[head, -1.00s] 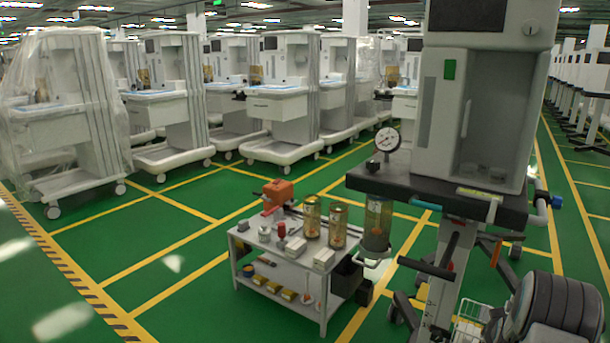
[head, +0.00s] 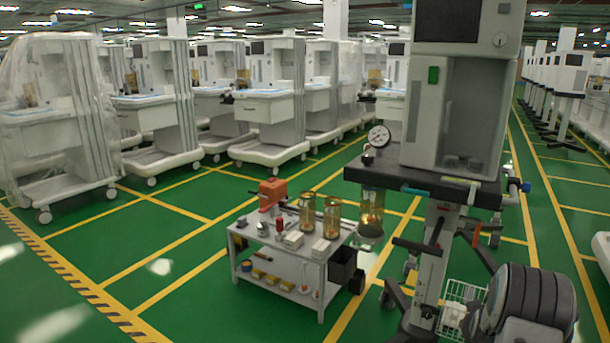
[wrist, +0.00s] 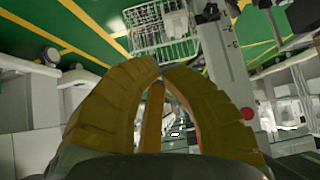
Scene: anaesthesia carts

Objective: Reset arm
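My gripper (wrist: 162,68) shows in the wrist view with two ribbed yellow fingers. Their tips come together at the middle of the picture, and nothing is seen held between them. Beyond the tips are a white wire basket (wrist: 160,28) and a grey column (wrist: 225,75) with a red round spot beside it. I cannot make out my gripper in the head view.
A tall anaesthesia cart (head: 455,105) stands close on the right, with a gauge (head: 379,136) at its side. Dark ribbed round parts (head: 532,300) sit low at right. A small table (head: 272,238) holds canisters and tools. Green floor is clear at left.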

